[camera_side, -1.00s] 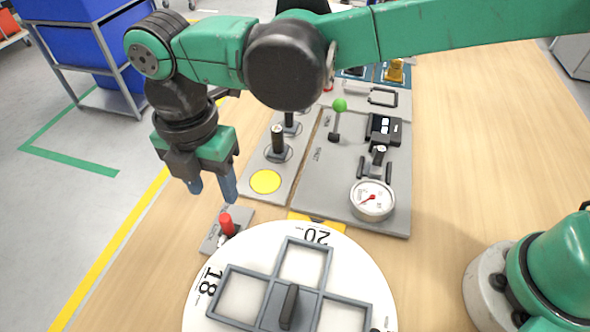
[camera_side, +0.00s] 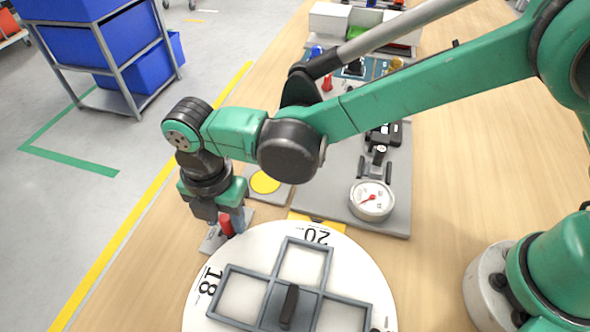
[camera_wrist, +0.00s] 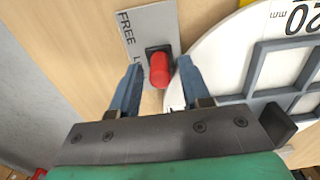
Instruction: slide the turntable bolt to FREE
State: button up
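The turntable bolt has a red knob (camera_side: 227,224) on a small grey plate (camera_side: 209,243) at the edge of the white turntable (camera_side: 258,240). In the wrist view the red knob (camera_wrist: 160,68) stands on the grey plate (camera_wrist: 141,21), where the word FREE is printed towards the upper left. My gripper (camera_side: 228,222) is down at the knob. In the wrist view my gripper's two blue fingers (camera_wrist: 157,80) are apart, with the knob between and slightly beyond their tips. I see gaps beside the knob. The bolt's lower part is mostly hidden.
The turntable carries a grey cross-shaped frame (camera_side: 329,297) and numbers such as 18 and 20. A panel with a dial gauge (camera_side: 372,200) and a plate with a yellow disc (camera_side: 265,182) lie behind. Bare wooden table (camera_side: 452,190) is free at the right.

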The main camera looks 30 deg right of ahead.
grip_shut()
jog(key=shift+w+d, duration=0.9)
jog(key=shift+o, duration=1.5)
grip_release()
notch_tip(320, 180, up, 7)
